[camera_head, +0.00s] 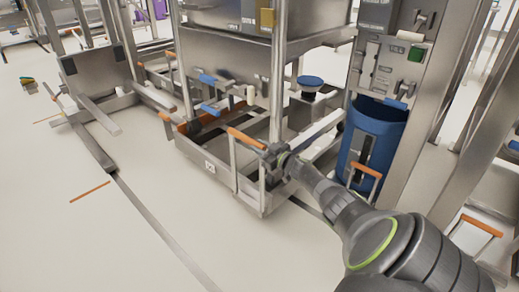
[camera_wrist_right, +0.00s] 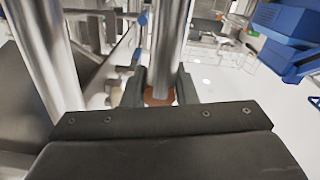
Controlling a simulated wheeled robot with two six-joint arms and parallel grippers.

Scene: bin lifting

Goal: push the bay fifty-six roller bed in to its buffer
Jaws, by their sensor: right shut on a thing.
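The roller bed (camera_head: 215,158) is a low metal frame with orange-topped handles, standing in the bay at the centre of the head view. My right gripper (camera_head: 276,155) is at the right end of its near orange handle (camera_head: 246,138). In the right wrist view the dark fingers of my right gripper (camera_wrist_right: 160,88) close around a metal bar with an orange-brown part (camera_wrist_right: 158,97) between them. The fingers hide most of the gripped part. My left gripper does not show. I cannot read a bay number on the frame.
Metal posts (camera_head: 278,70) rise beside the gripper. Open pale floor (camera_head: 130,215) lies at the left and front, with a metal floor rail (camera_head: 150,220) across it. Blue boxes (camera_wrist_right: 290,30) show in the wrist view.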

